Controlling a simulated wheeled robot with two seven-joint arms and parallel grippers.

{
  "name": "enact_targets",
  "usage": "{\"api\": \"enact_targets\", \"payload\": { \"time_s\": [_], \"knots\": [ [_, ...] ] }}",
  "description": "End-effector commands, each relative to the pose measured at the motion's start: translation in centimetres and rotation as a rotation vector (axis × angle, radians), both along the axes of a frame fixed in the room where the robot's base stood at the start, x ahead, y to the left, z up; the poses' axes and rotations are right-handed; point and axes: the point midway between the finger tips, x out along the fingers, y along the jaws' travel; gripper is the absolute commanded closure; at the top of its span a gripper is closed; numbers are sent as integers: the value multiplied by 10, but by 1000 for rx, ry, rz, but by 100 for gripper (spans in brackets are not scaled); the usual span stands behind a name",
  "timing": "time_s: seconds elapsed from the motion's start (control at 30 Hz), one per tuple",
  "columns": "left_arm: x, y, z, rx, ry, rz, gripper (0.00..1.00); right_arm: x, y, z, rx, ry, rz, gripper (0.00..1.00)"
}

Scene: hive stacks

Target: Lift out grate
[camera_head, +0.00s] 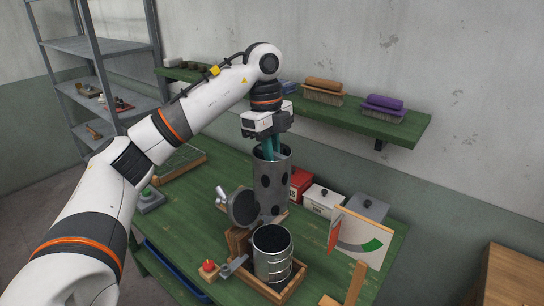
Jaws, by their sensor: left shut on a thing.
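The grate (272,191), a tall grey metal cylinder with large dark round holes, is upright at the middle of the view. My left gripper (271,152) points down with its teal fingers at the grate's top rim and is shut on it. The smoker can (272,264), a ribbed metal cylinder with a dark open top, stands in a wooden tray just below the grate in the picture. The grate's lower end appears clear of the can's opening. A round grey lid (243,208) is tipped open beside them. My right gripper is not in view.
The green workbench (206,188) also holds a red box (300,184), a white box (321,199), a grey box (366,207) and a board with a green dial mark (360,239). A green wall shelf (406,128) with brushes is behind my arm.

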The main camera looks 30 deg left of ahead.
Motion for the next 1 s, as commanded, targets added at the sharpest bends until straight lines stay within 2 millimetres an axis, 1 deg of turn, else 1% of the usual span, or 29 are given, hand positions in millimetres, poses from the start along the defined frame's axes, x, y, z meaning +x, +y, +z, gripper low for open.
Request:
{"api": "enact_targets", "payload": {
  "time_s": [0.03,1.0],
  "knots": [
    [0,0,9,0,-1,0,100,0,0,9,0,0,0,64],
    [0,0,86,0,-1,-1,100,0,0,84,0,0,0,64]
  ]
}}
